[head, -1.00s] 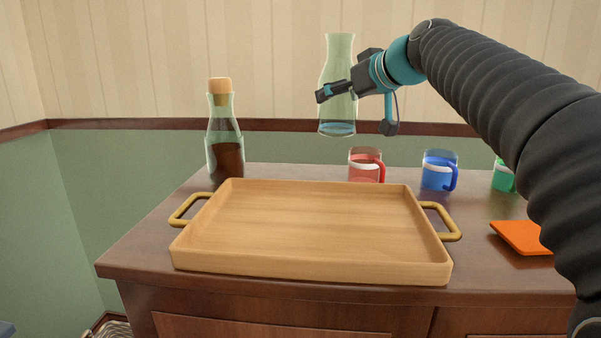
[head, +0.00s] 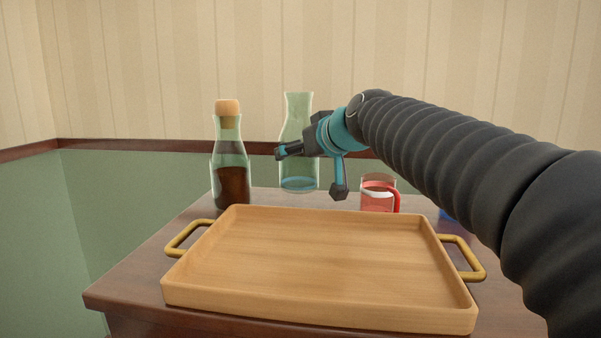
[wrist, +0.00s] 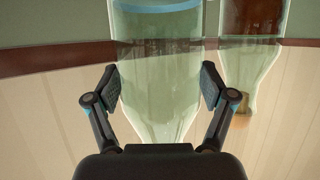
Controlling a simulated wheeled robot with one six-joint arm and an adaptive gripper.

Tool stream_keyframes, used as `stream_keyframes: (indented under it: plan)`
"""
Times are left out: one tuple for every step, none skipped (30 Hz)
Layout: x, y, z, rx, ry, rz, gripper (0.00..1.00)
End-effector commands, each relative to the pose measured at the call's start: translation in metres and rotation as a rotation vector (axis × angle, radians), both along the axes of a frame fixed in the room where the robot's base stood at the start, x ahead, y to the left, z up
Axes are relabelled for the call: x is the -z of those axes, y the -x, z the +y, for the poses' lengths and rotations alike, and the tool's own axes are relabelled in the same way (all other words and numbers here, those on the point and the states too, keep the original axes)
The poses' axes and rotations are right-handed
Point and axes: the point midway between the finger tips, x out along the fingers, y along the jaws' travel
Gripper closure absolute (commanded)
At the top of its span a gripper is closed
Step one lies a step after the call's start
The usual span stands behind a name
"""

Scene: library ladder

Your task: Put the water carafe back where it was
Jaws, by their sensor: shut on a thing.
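The water carafe (head: 298,176) is clear greenish glass with a little water at the bottom. It is upright behind the tray, between the corked bottle and the red mug. My gripper (head: 312,166) is shut on its body from the right. Its base is near the back of the cabinet top; I cannot tell whether it touches the wood. In the wrist view the carafe (wrist: 158,75) appears upside down between the two fingers (wrist: 160,90), with the water band at the top edge.
A corked bottle of dark liquid (head: 231,175) stands close left of the carafe; it also shows in the wrist view (wrist: 250,50). A red mug (head: 377,194) stands to the right. An empty wooden tray (head: 320,314) with brass handles fills the front. A blue mug is mostly hidden behind my arm.

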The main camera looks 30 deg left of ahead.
Motion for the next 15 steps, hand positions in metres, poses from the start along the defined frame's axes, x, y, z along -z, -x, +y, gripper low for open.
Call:
stream_keyframes:
  plan:
    - [-0.002,0.002,0.001,0.0,-0.004,-0.003,0.88]
    - [-0.001,0.002,0.001,0.0,-0.004,-0.003,0.88]
    - [0.001,0.002,0.001,0.001,-0.004,-0.003,0.88]
    - [0.003,0.002,0.001,0.001,-0.004,-0.003,0.88]
    - [0.005,0.002,0.001,0.001,-0.004,-0.003,0.88]
    - [0.009,0.002,0.001,0.001,-0.003,-0.003,0.88]
    - [0.013,0.002,0.001,0.001,-0.004,-0.002,0.88]
    - [0.017,0.002,0.001,0.002,-0.004,-0.001,0.88]
    - [0.022,0.002,0.001,0.001,-0.004,-0.002,0.88]
    - [0.027,0.002,0.001,0.001,-0.003,-0.001,0.88]
    - [0.031,0.002,0.001,0.002,-0.003,-0.002,0.88]
    - [0.034,0.002,0.001,0.002,-0.003,-0.002,0.88]
    - [0.037,0.002,0.001,0.002,-0.003,-0.002,0.88]
    - [0.038,0.002,0.001,0.002,-0.003,-0.002,0.88]
    - [0.039,0.002,0.001,0.002,-0.003,-0.003,0.88]
